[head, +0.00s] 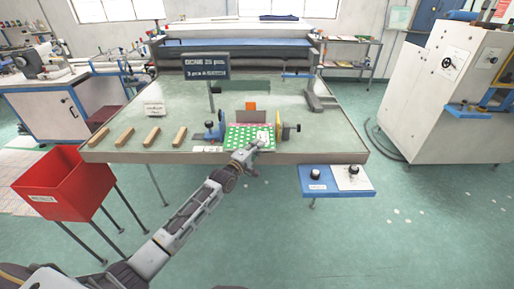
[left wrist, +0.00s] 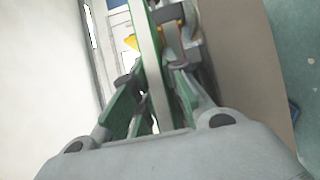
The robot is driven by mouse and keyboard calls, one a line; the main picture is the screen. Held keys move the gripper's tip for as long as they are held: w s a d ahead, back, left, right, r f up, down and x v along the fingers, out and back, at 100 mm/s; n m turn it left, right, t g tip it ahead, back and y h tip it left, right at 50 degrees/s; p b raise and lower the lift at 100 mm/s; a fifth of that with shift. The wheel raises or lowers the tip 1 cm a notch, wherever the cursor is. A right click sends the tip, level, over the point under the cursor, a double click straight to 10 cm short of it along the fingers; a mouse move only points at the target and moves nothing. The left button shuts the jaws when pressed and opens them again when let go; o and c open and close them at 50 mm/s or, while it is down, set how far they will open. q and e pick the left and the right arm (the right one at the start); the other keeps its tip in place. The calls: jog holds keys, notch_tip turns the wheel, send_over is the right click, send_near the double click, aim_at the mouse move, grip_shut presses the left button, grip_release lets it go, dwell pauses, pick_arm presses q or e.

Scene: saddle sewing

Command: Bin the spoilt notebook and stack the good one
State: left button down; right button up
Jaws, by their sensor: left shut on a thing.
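A notebook (head: 239,134) with a green patterned cover stands near the front edge of the table, between a blue fixture (head: 213,132) and a dark-and-yellow one (head: 283,131). My left gripper (head: 260,140) is at its right front side, shut on it. In the left wrist view the notebook (left wrist: 147,50) shows edge-on as a thin pale and green slab between the gripper's fingers (left wrist: 155,105). A red bin (head: 62,188) with a white label stands at the left, off the table. A second notebook cannot be told apart. My right gripper is not in view.
The grey-green table (head: 180,110) bears several wooden blocks (head: 138,135) at the left, a dark sign (head: 206,67) and a grey tool (head: 320,100). A blue panel (head: 335,188) with two dark knobs juts from the front right.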

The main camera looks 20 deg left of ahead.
pick_arm(q)
jog(key=shift+f, duration=0.15)
dwell(0.6)
jog(key=c, duration=1.4)
grip_release()
jog(key=shift+o, duration=0.2)
jog(key=shift+f, duration=0.25)
jog(key=shift+s, duration=0.2)
jog(key=shift+s+d+p, duration=0.15)
jog(key=shift+s+p, duration=0.2)
jog(key=shift+s+d+p, duration=0.2)
jog(key=shift+s+p, duration=0.3)
jog(key=shift+s, duration=0.1)
jog(key=shift+s+d+p, duration=0.15)
jog(key=shift+s+p, duration=0.3)
jog(key=shift+s, duration=0.1)
jog(key=shift+s+d+p, duration=0.15)
jog(key=shift+s+p, duration=0.25)
jog(key=shift+s, duration=0.15)
